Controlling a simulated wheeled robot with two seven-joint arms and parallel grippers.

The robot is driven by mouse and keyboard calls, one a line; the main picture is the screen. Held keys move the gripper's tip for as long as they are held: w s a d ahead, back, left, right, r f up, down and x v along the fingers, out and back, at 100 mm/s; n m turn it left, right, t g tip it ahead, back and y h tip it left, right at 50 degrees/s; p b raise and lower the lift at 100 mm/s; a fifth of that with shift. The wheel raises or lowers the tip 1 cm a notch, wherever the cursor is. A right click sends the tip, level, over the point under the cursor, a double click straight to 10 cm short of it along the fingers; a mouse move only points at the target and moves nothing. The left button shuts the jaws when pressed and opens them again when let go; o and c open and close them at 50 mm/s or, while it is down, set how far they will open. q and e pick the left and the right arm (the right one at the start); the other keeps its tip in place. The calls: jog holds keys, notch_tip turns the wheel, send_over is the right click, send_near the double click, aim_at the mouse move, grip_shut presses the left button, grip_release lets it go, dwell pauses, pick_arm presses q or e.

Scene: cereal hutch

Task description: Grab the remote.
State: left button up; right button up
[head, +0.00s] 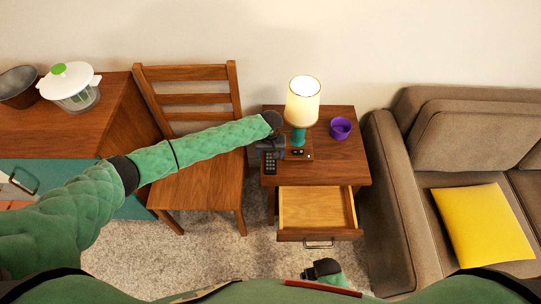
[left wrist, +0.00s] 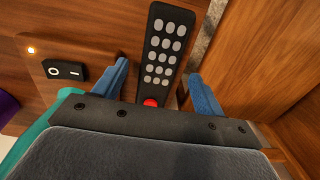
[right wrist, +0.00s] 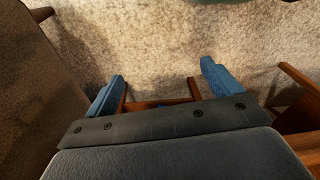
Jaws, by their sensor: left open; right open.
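The remote (head: 270,163) is dark with grey buttons and lies near the left edge of the nightstand top. In the left wrist view the remote (left wrist: 163,50) shows its buttons and a red one at the near end. My left gripper (head: 268,148) is over it, open, with blue fingers (left wrist: 160,75) on either side of the remote and apart from it. The gripper body hides the remote's near end. My right gripper (right wrist: 160,80) is open and empty, low in front of the nightstand; its body also shows in the head view (head: 322,269).
The nightstand (head: 345,170) has an open, empty drawer (head: 315,207). A chair (head: 195,190) is left; a sofa (head: 400,210) with a yellow cushion (head: 483,225) is right.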

pick_arm(q)
jog(key=shift+f, duration=0.95)
jog(key=c, duration=1.1)
jog(key=shift+r, duration=0.15)
